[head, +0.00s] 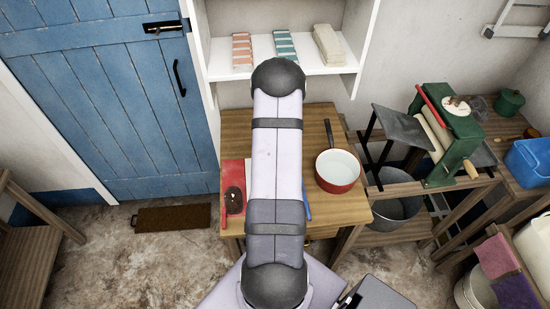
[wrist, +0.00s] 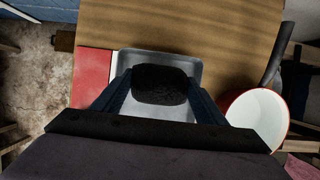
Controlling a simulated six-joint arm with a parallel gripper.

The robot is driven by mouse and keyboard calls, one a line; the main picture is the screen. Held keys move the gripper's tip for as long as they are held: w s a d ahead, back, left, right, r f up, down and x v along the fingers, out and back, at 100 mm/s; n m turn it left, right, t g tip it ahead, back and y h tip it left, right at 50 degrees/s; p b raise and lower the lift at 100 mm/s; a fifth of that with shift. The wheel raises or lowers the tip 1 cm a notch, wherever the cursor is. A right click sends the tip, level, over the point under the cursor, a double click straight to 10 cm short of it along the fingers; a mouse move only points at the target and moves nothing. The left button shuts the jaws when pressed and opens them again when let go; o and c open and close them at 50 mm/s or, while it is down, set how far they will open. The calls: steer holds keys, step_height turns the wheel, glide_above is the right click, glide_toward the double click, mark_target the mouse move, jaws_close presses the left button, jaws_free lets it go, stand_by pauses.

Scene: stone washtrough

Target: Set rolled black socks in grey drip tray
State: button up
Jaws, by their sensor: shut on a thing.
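In the wrist view, the rolled black socks (wrist: 160,90) are a dark fuzzy bundle between the two dark blue fingers of my gripper (wrist: 160,82). The gripper is shut on them. The grey drip tray (wrist: 151,59) is on the wooden table behind the socks, and the socks appear over its inner area. I cannot tell whether they touch the tray floor. The fingers and wrist hide the tray's near part. In the head view, my arm hides the socks and tray.
A red-and-white saucepan (head: 337,171) stands right of the tray, its dark handle pointing to the back. A red flat item (head: 231,170) lies left, with a dark round thing (head: 234,200) on it. Bare wooden table (wrist: 190,25) shows behind the tray.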

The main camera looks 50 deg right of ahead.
steer(key=shift+f+b, duration=1.25)
steer(key=shift+f, duration=0.6)
steer(key=shift+f, duration=0.1)
steer(key=o, duration=1.1)
steer(key=shift+o, duration=0.2)
steer(key=shift+r, duration=0.35)
steer(key=p+v, duration=0.4)
steer(key=v, duration=0.7)
steer(key=shift+s+a+r, duration=0.15)
steer(key=shift+r, duration=0.05)
steer(key=shift+a, duration=0.1)
